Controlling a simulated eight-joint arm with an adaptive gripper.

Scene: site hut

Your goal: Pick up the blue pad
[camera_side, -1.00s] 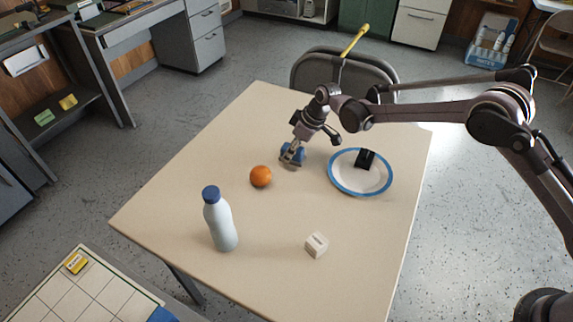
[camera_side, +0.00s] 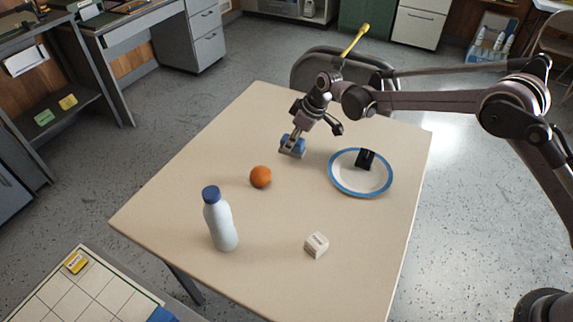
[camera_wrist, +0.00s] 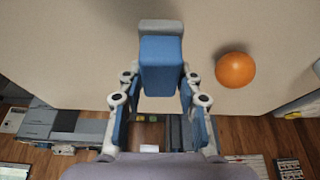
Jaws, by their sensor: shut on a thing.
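The blue pad (camera_side: 291,147) is a small blue block with a grey part at its far end. It also shows in the wrist view (camera_wrist: 161,62), upright in the picture between the fingertips. My gripper (camera_wrist: 160,82) is shut on it from both sides. In the side view my gripper (camera_side: 294,140) points down over the far middle of the table, with the pad at its tip. The pad looks slightly above the table, though the gap is hard to judge. The fingers hide part of its sides.
An orange (camera_side: 260,177) lies close by on the table (camera_side: 270,285). A blue-rimmed plate (camera_side: 345,185) holds a black object (camera_side: 366,160) to the right. A white bottle (camera_side: 221,225) and a pale cube (camera_side: 316,245) stand nearer the front. The left of the table is clear.

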